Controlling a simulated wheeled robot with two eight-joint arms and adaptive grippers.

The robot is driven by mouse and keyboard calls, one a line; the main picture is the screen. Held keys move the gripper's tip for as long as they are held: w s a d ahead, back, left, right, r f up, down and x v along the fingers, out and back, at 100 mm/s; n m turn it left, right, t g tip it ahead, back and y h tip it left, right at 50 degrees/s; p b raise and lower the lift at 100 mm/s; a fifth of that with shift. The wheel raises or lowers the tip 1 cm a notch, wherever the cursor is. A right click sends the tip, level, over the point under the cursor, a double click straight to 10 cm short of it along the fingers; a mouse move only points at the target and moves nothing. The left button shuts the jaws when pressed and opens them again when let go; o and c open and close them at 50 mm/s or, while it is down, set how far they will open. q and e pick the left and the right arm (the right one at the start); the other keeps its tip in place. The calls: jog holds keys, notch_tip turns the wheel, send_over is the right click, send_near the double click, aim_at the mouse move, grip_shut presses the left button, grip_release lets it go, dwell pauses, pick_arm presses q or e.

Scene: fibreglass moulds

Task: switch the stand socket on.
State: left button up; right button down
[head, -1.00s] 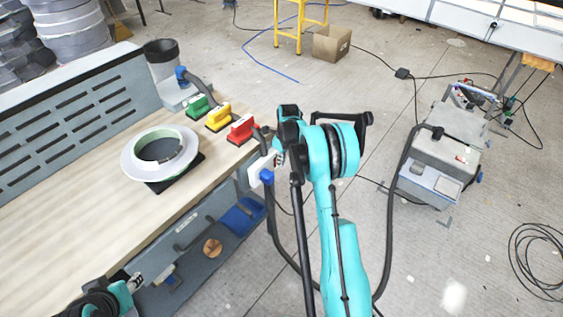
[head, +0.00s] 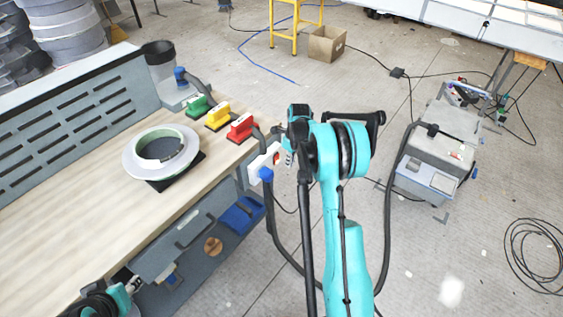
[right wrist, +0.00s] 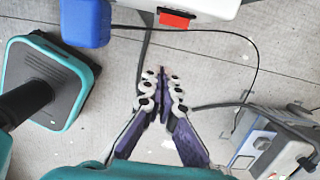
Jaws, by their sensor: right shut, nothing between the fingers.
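The stand socket (head: 258,168) is a white box at the right end of the workbench, with a blue plug (head: 266,175) in it. In the right wrist view the white socket (right wrist: 215,8) is at the top edge, with a red switch (right wrist: 175,19) on its near side and the blue plug (right wrist: 85,22) to the left. I cannot tell the switch's position. My right gripper (head: 287,157) is shut and empty, just right of the socket; its fingertips (right wrist: 162,72) appear apart from the switch. My left gripper (head: 133,284) is at the bench's front edge, its fingers too small to judge.
The workbench (head: 70,215) holds a ring mould (head: 130,160) and green, yellow and red-handled tools (head: 240,128). A black hose hangs beside my right arm. A grey machine (head: 440,160) stands on the floor at right. Open floor lies between.

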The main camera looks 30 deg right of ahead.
notch_tip(320, 180, up, 9)
jog(key=s+d+p, duration=0.1)
jog(key=s+p, duration=0.1)
jog(key=p, duration=0.1)
dwell(0.4)
jog(key=s+a+r+n+t+h, duration=0.1)
jog(key=s+a+r+n, duration=0.5)
jog(key=a+r+n, duration=0.15)
jog(key=s+a+r+n+t, duration=0.2)
jog(key=s+a+r+n, duration=0.3)
jog(key=a+r+n, duration=0.25)
jog(key=s+a+f+n+t, duration=0.2)
jog(key=s+a+n, duration=0.7)
jog(key=s+n, duration=0.5)
jog(key=shift+s+a+f+n+t, duration=0.25)
jog(key=shift+n+t, duration=0.25)
jog(key=shift+n, duration=0.7)
